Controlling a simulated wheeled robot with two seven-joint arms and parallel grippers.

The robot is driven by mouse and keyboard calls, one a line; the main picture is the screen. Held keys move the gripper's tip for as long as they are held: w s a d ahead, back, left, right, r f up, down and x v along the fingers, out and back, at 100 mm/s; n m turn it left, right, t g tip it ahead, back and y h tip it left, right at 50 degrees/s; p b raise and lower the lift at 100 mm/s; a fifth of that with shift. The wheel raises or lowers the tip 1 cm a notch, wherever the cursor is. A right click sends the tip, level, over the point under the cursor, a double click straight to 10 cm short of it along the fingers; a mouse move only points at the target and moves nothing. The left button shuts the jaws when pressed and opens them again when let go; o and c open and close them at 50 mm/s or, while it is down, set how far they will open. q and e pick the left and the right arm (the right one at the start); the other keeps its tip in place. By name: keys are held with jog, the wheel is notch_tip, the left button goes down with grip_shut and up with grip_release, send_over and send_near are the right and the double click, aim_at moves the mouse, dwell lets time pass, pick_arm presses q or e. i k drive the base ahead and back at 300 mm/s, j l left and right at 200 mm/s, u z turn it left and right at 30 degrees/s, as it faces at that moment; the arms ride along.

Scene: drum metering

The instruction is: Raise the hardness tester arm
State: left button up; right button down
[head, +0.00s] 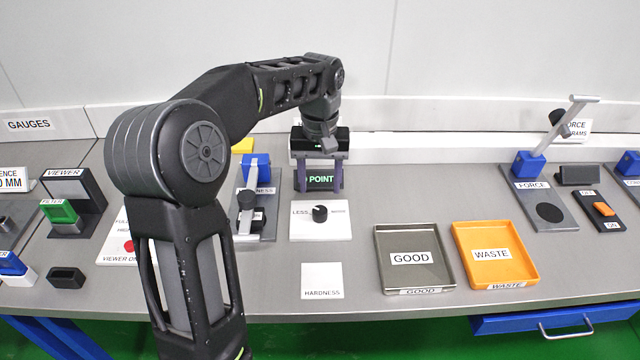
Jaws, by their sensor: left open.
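The hardness tester has a blue post (256,167) on a grey base, left of centre and partly hidden behind my left arm. Its arm (246,200) lies low, reaching from the post toward the front edge, with a black weight on it. A pale crossbar (246,237) at its front end shows beside my forearm. My left gripper (320,182) points down with its two fingers apart and empty, right of the tester and apart from it. Behind its fingers is a dark display reading "POINT" (321,178). My right gripper is out of view.
A white dial panel (320,221) and a hardness card (322,281) lie in front of my left gripper. A grey GOOD tray (437,268) and an orange WASTE tray (511,262) stand to the right. The force tester (530,165) at the far right has its arm raised.

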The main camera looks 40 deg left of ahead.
aim_at(247, 199)
jog(key=k+l, duration=0.8)
jog(key=l, duration=0.1)
